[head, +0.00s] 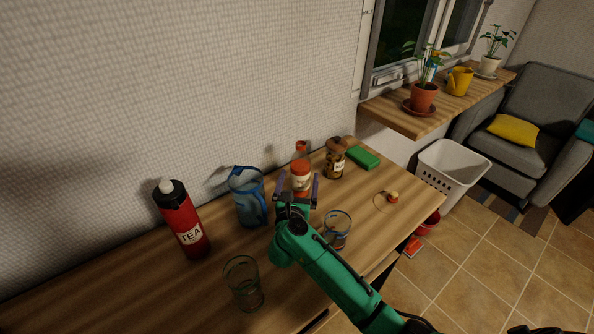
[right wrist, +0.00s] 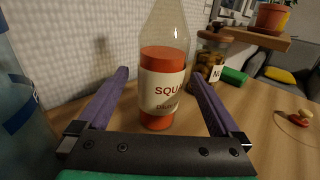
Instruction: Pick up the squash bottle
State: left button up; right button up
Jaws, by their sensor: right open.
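The squash bottle (head: 301,172) stands upright on the wooden table near the wall, clear with orange-red contents and a pale label. In the right wrist view the squash bottle (right wrist: 161,85) shows the letters "SQU" on its label, and its top is cut off by the frame. My right gripper (head: 297,181) is open, with its fingers on either side of the bottle's lower part. In the right wrist view the gripper (right wrist: 160,80) shows a gap between each purple finger and the bottle. My left gripper is not in view.
A blue jug (head: 247,197) stands close left of the bottle, a labelled jar (head: 336,160) close right, with a green block (head: 362,157) beyond. Two glasses (head: 243,284) (head: 337,230) stand nearer the front. A red tea flask (head: 183,220) stands at left.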

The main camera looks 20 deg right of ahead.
jog(key=x, duration=0.5)
jog(key=shift+w+d+r+p, duration=0.15)
jog(key=shift+w+d+p, duration=0.1)
jog(key=shift+w+p, duration=0.1)
jog(key=shift+s, duration=0.1)
jog(key=c, duration=1.5)
jog(key=shift+r, duration=0.1)
grip_shut()
